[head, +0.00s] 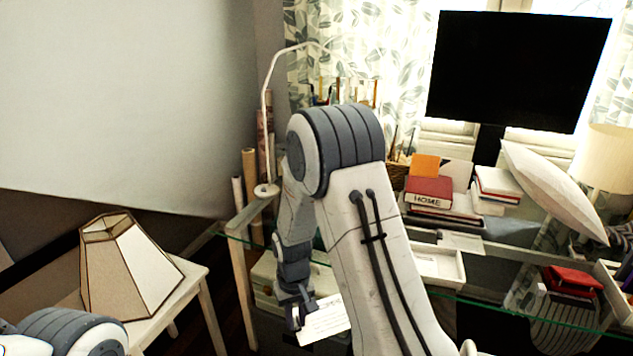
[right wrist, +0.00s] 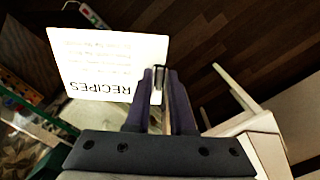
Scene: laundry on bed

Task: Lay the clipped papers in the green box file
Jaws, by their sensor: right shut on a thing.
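My right gripper (head: 299,318) is low in front of the glass desk, and my right arm covers much of the middle of the head view. It is shut on the clipped papers (head: 327,321), holding them by one edge. In the right wrist view the papers (right wrist: 105,62) are a white sheet headed "RECIPES", with a dark clip at the edge between the fingers of the right gripper (right wrist: 160,76). I cannot make out the green box file in either view. My left gripper is out of view; only part of its arm shows at the bottom left.
A lampshade (head: 133,265) stands on a small white table (head: 187,290) at left. Dark floor lies between them.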

